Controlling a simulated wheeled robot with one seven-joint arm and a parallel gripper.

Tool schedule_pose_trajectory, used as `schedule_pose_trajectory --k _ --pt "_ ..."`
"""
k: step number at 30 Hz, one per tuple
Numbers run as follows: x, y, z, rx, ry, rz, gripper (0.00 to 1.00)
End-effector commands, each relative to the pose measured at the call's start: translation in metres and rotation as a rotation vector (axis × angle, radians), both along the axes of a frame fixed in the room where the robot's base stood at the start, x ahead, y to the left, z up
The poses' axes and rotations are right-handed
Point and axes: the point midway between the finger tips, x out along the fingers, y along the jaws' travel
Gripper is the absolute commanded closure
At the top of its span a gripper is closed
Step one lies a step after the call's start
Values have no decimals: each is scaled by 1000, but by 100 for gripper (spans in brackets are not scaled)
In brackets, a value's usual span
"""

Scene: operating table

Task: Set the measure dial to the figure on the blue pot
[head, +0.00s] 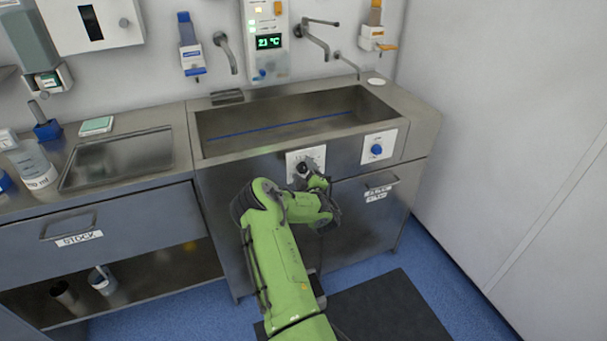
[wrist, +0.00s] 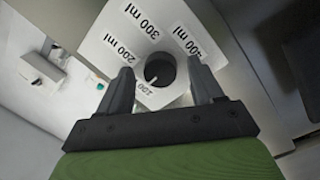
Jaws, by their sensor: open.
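The measure dial is a round dark knob (wrist: 160,70) on a white plate, marked 100, 200 ml, 300 ml and 400 ml in the wrist view. A pale line on the knob points at the 100 mark. In the head view the dial's plate (head: 294,160) is on the sink unit's front, partly hidden by my arm. My gripper (wrist: 161,68) is open, one finger on each side of the knob; I cannot tell whether they touch it. A blue object (head: 47,131) stands on the left counter and another blue one (head: 4,182) is cut off at the left edge. No figure is readable on either.
A second white plate with a blue knob (head: 377,149) is right of the dial. A drawer handle (head: 381,187) is below it. The sink (head: 215,125) is above, with wall taps (head: 315,40). A labelled clear jar (head: 34,165) stands on the left counter.

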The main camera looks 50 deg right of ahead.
Motion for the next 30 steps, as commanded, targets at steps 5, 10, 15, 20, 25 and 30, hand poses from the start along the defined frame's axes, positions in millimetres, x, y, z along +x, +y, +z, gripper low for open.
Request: schedule_pose_trajectory --k 5,10,15,20,25,30 --pt "2 0 4 -7 -5 5 51" --pt "1 0 3 -6 -5 4 77" --pt "0 0 3 -5 -4 2 92" --pt "-1 -1 3 3 -7 0 92" --pt "-1 -1 4 44 -30 -1 92" --pt "-2 -1 6 131 -79 -1 92"
